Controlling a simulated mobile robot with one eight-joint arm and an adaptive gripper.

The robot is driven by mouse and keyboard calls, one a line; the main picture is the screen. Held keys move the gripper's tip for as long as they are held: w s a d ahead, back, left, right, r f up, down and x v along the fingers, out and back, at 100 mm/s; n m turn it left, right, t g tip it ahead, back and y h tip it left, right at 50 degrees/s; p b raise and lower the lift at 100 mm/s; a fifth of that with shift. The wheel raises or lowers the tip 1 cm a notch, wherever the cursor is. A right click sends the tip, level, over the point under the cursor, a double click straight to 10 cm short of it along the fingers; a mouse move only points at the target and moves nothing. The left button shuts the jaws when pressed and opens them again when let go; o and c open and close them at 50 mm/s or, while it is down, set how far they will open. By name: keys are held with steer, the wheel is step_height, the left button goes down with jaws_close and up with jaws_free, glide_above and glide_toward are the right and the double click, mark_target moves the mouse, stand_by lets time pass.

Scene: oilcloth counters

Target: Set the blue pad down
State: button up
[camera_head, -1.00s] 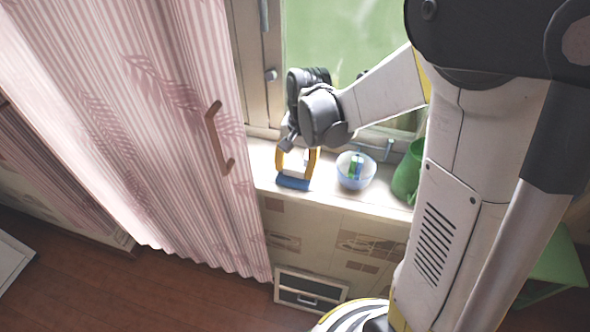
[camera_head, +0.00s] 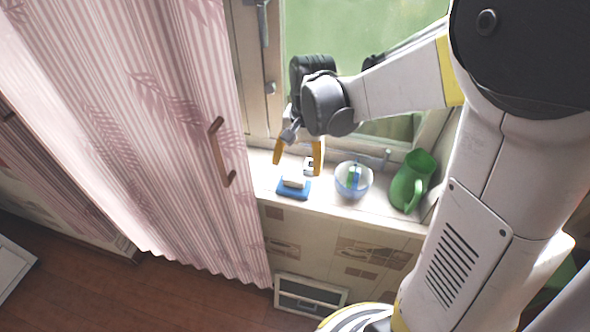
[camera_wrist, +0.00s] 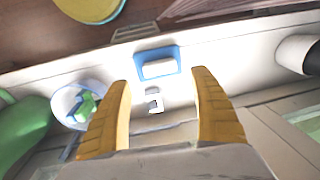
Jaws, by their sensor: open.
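The blue pad (camera_head: 294,189) lies on the window-sill counter, with a white block (camera_head: 294,181) on top of it. In the wrist view the blue pad (camera_wrist: 159,54) lies flat beyond the fingertips, its white block (camera_wrist: 158,68) facing the camera. My gripper (camera_head: 299,165) is open and empty above and just behind the pad, its yellow fingers spread apart. In the wrist view the gripper (camera_wrist: 162,85) shows a clear gap between the fingers and the pad. A small grey-white item (camera_wrist: 154,100) shows between the fingers; I cannot tell what it is.
A pale blue bowl (camera_head: 354,187) with green and blue pieces stands right of the pad. A green jug (camera_head: 409,183) stands further right. The pink striped curtain (camera_head: 150,130) hangs close on the left, and the window is behind the sill (camera_head: 325,199).

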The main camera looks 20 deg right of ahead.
mark_target(299, 178)
steer(key=s+r+n+t+h+p, duration=0.1)
steer(key=s+r+n+t, duration=0.5)
steer(key=s+r, duration=0.6)
steer(key=shift+s+a+r+n+t+p, duration=0.2)
steer(key=shift+s+a+n+t+p, duration=0.15)
steer(key=shift+n, duration=0.25)
stand_by(0.8)
